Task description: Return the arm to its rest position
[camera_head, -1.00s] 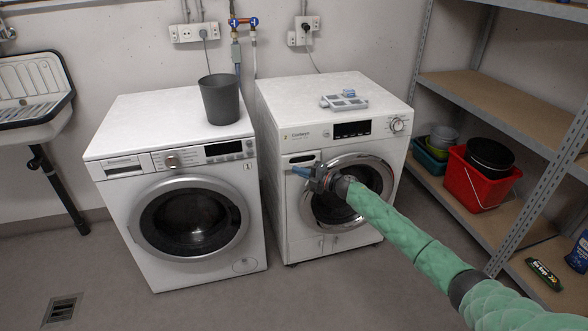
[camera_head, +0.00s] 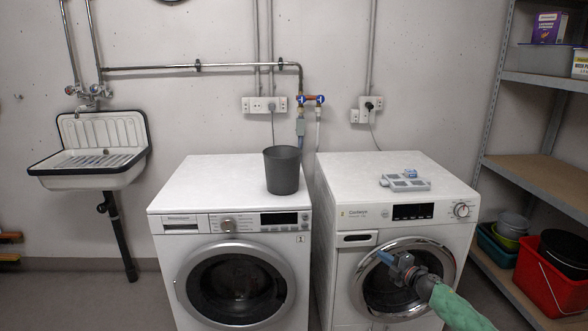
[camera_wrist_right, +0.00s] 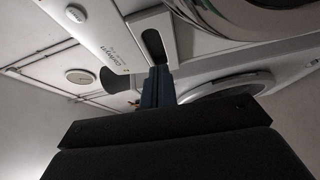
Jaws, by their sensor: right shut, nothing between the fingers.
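My right gripper (camera_head: 386,258) is in front of the right washing machine (camera_head: 350,239), over the upper left part of its round door (camera_head: 432,254). Its blue fingers are shut with nothing between them. The green-sleeved right arm comes in from the lower right. In the right wrist view the shut fingers (camera_wrist_right: 157,86) point toward the machine's front, near the detergent drawer handle recess (camera_wrist_right: 155,48). I cannot tell whether they touch the machine. The drawer looks closed in the head view. My left gripper is not in view.
A left washing machine (camera_head: 170,250) stands beside it with a dark grey bin (camera_head: 282,170) on top. A light grey tray (camera_head: 405,184) with small items lies on the right machine. A sink (camera_head: 92,165) hangs at left. Shelves (camera_head: 545,185) with a red bucket (camera_head: 545,280) stand at right.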

